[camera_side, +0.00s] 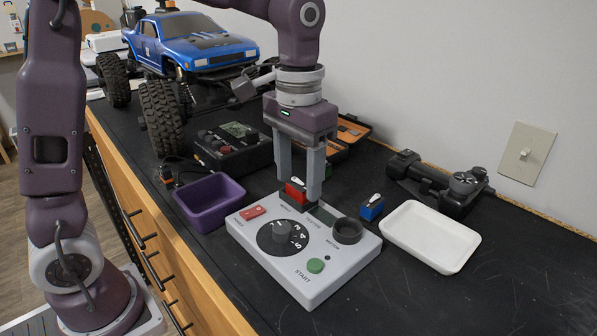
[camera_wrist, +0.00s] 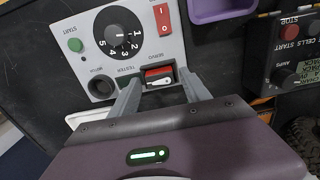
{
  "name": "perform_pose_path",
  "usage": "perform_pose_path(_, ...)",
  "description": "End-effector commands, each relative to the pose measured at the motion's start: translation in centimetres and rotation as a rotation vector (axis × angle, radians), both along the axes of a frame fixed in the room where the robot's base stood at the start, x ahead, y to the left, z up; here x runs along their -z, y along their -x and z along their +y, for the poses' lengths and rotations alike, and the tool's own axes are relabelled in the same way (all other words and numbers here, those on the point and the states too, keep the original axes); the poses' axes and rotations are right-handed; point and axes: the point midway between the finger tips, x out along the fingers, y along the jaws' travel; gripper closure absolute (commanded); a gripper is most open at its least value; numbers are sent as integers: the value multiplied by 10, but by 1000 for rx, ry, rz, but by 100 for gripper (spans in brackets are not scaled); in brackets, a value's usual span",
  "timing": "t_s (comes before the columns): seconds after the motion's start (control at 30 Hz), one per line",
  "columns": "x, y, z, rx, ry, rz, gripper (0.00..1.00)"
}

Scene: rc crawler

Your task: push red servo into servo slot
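The red servo (camera_side: 296,190) is at the back edge of the grey servo tester (camera_side: 262,228), at the servo slot. Its red top and white horn face up in the wrist view (camera_wrist: 159,75), with dark slot area around it. My gripper (camera_side: 300,186) points down, with one finger on each side of the servo. The fingers also flank it in the wrist view (camera_wrist: 160,80). I cannot tell whether they touch it. How deep the servo sits is partly hidden by the fingers.
A blue servo (camera_side: 372,208) and a white tray (camera_side: 430,236) lie right of the tester. A purple bin (camera_side: 208,204) and a black charger box (camera_side: 232,148) stand to its left and behind. A black transmitter (camera_side: 437,184) and the blue crawler (camera_side: 195,48) stand further back.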

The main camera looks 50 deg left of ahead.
Motion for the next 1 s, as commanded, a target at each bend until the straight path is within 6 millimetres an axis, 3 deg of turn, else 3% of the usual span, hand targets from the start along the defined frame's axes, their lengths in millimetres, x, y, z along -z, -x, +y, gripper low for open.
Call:
perform_pose_path(0.37, -5, 0, 0, 0, 0, -1, 41)
perform_pose_path(0.47, -22, -1, 0, 0, 0, -5, 41)
perform_pose_path(0.8, -107, -1, 0, 1, 1, -3, 41)
perform_pose_path(1.0, -123, 0, 0, 0, 1, 0, 41)
